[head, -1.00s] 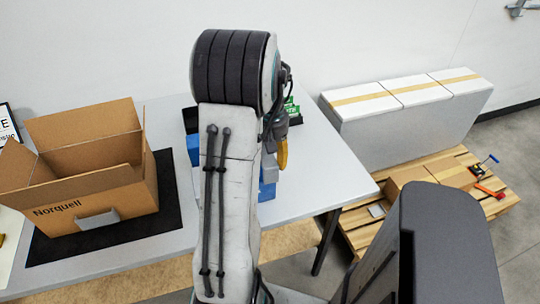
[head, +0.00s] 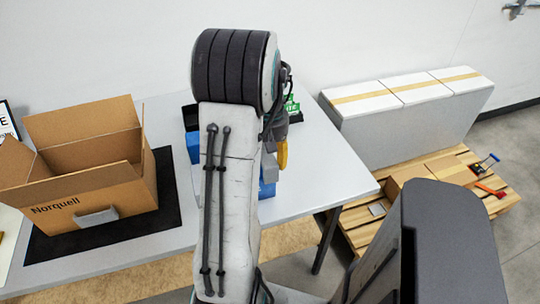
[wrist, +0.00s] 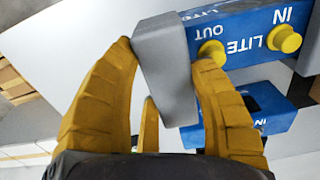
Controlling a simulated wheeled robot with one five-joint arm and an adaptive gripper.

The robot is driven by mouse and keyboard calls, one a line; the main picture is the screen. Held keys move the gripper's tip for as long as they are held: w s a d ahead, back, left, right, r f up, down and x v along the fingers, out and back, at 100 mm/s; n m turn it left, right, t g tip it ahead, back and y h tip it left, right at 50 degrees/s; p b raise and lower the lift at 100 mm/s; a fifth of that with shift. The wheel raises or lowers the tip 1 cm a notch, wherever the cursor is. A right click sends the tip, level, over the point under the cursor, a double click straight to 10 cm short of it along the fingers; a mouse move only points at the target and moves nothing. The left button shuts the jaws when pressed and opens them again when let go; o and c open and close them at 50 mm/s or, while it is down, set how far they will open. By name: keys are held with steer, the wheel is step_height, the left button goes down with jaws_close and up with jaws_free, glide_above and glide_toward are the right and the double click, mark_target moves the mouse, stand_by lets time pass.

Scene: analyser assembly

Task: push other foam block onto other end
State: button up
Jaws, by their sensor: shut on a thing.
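My gripper (wrist: 165,54) is shut on a grey foam block (wrist: 166,75), with one yellow finger on each side of it. In the wrist view the block is at the left end of a blue analyser (wrist: 245,35) marked LITE, IN and OUT, with yellow caps on its face. The block seems to touch that end; how far it is seated is hidden. Another grey foam piece (wrist: 309,42) shows at the analyser's right end. In the head view my arm hides most of the analyser, and one yellow finger (head: 282,154) shows beside it.
A second blue part (wrist: 262,105) with a dark opening lies below the analyser in the wrist view. An open Norquell carton (head: 95,190) stands on a black mat (head: 165,215) at left. White boxes (head: 400,110) and a pallet (head: 355,238) are at right. The table's right side (head: 335,165) is clear.

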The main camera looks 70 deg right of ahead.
steer(key=shift+f+b, duration=1.4)
steer(key=shift+f, duration=0.4)
stand_by(1.5)
steer(key=o, duration=1)
steer(key=shift+r, duration=0.25)
steer(key=shift+r+p, duration=2.9)
steer(key=shift+r, duration=0.45)
